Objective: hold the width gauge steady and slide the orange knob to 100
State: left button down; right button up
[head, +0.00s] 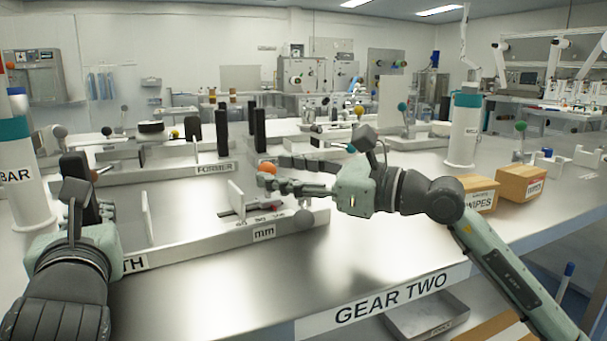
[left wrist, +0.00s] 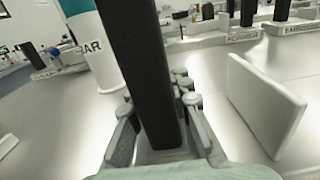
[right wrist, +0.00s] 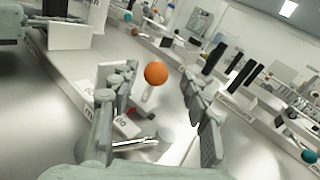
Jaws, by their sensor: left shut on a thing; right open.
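The width gauge is a long pale bar (head: 210,244) with a "mm" label, a number scale and upright white plates. Its orange knob (head: 267,168) sits on a pale stem; the knob also shows in the right wrist view (right wrist: 156,73). My right gripper (head: 268,186) is open, its fingers on either side of the knob's line, with a gap to each. My left gripper (left wrist: 158,118) is shut on a black upright post (left wrist: 145,65) at the gauge's left end. A red mark (right wrist: 133,114) shows near the scale. The right fingers hide part of the knob's stem and scale.
A white post marked "BAR" (head: 22,175) stands at the left. The "FORMER" fixture (head: 215,168) lies behind the gauge. Two cardboard "WIPES" boxes (head: 520,183) are at the right.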

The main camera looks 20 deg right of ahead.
pick_arm(q)
jog(key=shift+w+f, duration=0.1)
jog(key=shift+f, duration=0.5)
pick_arm(e)
jog(key=v, duration=1.1)
jog(key=shift+s+d, duration=0.15)
jog(key=shift+s, duration=0.2)
pick_arm(q)
jog(key=shift+r+p, duration=0.4)
jog(key=shift+p, duration=0.6)
pick_arm(e)
jog(key=shift+r, duration=0.95)
pick_arm(q)
jog(key=c, duration=1.5)
grip_release()
jog(key=shift+w, duration=0.1)
jog(key=shift+o, duration=1)
jog(key=shift+r, duration=0.2)
pick_arm(e)
jog(key=shift+w, duration=0.1)
pick_arm(q)
jog(key=s, duration=0.7)
jog(key=shift+s+d, duration=0.3)
jog(key=shift+d, duration=0.05)
